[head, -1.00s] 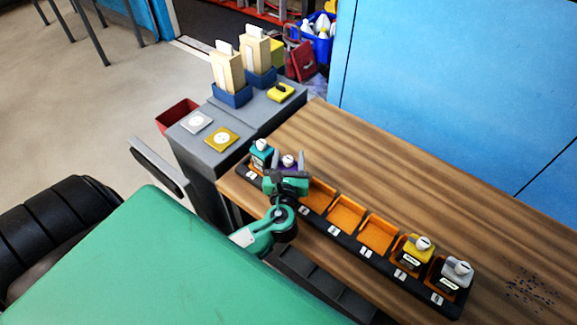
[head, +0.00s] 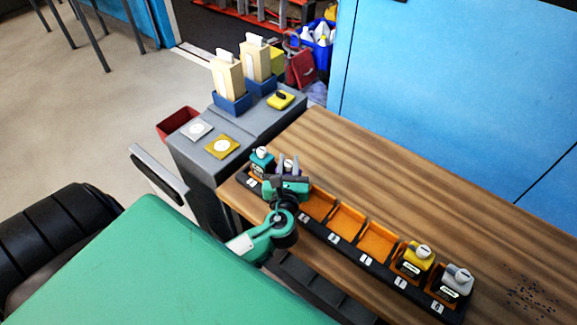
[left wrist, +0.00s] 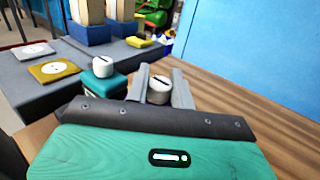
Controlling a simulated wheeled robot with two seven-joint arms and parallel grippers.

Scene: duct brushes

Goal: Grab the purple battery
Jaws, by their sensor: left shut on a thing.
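The purple battery (head: 288,164) sits near the left end of the dark rack (head: 340,244), second from that end. It is mostly hidden by my left gripper (head: 288,169), whose fingers are shut on it from both sides. In the left wrist view the battery's white slotted cap (left wrist: 158,91) shows between the two grey fingers (left wrist: 158,84); its body is hidden behind the gripper. The battery still appears to be at its slot; I cannot tell whether it is lifted. My right gripper is not in view.
A teal battery (head: 261,160) stands close to the left of the gripper. Several empty orange slots lie to the right, then a yellow battery (head: 415,258) and a grey one (head: 456,281). A grey cabinet (head: 220,165) stands left of the wooden table (head: 400,190).

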